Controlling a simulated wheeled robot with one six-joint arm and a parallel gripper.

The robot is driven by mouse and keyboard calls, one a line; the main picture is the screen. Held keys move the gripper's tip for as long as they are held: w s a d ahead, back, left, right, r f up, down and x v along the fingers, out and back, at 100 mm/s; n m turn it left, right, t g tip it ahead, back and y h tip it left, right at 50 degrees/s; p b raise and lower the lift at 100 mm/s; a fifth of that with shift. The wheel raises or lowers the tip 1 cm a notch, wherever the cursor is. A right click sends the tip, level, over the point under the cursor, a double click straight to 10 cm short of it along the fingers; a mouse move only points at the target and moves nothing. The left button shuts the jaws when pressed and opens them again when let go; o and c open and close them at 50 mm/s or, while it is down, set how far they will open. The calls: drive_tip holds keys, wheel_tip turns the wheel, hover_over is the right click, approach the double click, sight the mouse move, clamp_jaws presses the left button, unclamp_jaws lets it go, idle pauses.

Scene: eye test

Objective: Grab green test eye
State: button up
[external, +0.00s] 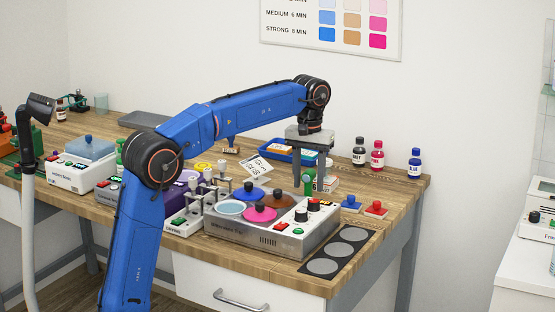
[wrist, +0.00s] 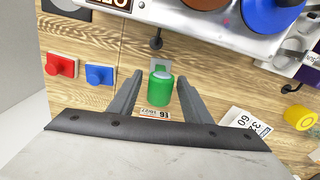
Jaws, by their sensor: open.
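A green cylinder with a pale top (wrist: 160,92) lies between my gripper's fingers in the wrist view, with a small pale-green square (wrist: 159,64) just beyond it. I cannot tell for sure which of these is the green test eye, or whether they are one piece. In the external view a green piece (external: 308,182) shows beside the fingers, partly hidden. My gripper (wrist: 158,79) is open and points down, one finger on each side of the green cylinder, with visible gaps. In the external view my gripper (external: 314,184) is low behind the machine.
A red square with a knob (wrist: 60,65) and a blue one (wrist: 99,74) lie left of the gripper in the wrist view. A grey machine (external: 280,236) with coloured discs stands close by. Several bottles (external: 377,155) stand behind. A dark mat (external: 335,251) lies in front.

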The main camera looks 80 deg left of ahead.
drive_tip(key=shift+f, duration=1.05)
clamp_jaws()
